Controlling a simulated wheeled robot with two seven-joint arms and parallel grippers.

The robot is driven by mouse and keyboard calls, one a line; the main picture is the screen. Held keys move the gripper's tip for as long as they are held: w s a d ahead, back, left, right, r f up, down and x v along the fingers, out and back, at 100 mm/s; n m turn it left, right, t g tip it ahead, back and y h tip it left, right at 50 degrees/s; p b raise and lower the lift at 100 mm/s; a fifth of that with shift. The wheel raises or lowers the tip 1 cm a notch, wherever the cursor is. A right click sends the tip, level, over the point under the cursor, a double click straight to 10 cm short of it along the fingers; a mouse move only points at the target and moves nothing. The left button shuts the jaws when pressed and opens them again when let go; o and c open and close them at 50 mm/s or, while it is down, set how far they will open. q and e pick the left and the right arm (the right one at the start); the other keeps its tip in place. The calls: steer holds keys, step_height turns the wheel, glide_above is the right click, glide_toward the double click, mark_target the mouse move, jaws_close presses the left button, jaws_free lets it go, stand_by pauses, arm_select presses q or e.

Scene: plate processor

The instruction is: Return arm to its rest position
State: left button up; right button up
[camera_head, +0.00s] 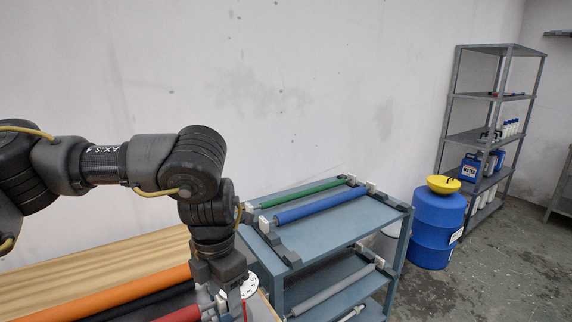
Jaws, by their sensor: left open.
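My left arm comes in from the left and bends down at the wrist. My left gripper (226,305) points downward at the bottom of the view, beside the end of a red roller (180,314). It is open. Its fingertips are partly cut off by the lower frame edge, and I cannot tell whether they touch anything. A white dial with marks (249,287) shows just right of the gripper. My right gripper is not in view.
An orange roller (110,297) and a black roller lie by a wooden surface (100,263). A blue-grey cart (340,229) holds a green roller (300,194) and a blue roller (322,206). Beyond stand a blue barrel (437,226) with a yellow funnel (443,184) and a metal shelf (487,137).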

arm_select(q)
steer(key=s+d+f+g+h, duration=0.1)
steer(key=s+d+f+h, duration=0.25)
steer(key=d, duration=0.35)
steer(key=s+d+f+h, duration=0.25)
steer(key=d+f, duration=0.25)
steer(key=d, duration=0.3)
steer(key=s+d+r+n+t+h, duration=0.2)
steer(key=d+r+n+h, duration=0.1)
steer(key=d+n+h, duration=0.5)
steer(key=w+a+f+n+t+y, duration=0.35)
steer(key=a+f+n+t, duration=0.35)
steer(key=n, duration=0.5)
steer(key=w+a+f+n+t+y, duration=0.2)
steer(key=a+f+n+t+y, duration=0.15)
steer(key=a+n, duration=0.7)
steer(key=s+a+f+n+g+y, duration=0.4)
steer(key=s+a+f+n, duration=0.2)
steer(key=s+a+f, duration=0.3)
steer(key=s+a+f+n+g+y, duration=0.35)
steer(key=s+a+f+n, duration=0.35)
steer(key=s+a, duration=0.4)
step_height(320, 180, down, 25)
steer(key=s+d+m+g, duration=0.1)
steer(key=d+g, duration=0.1)
steer(key=s+a+f+g, duration=0.1)
steer(key=s+a+f, duration=0.2)
steer(key=s+f, duration=1.4)
steer(key=shift+a, duration=0.15)
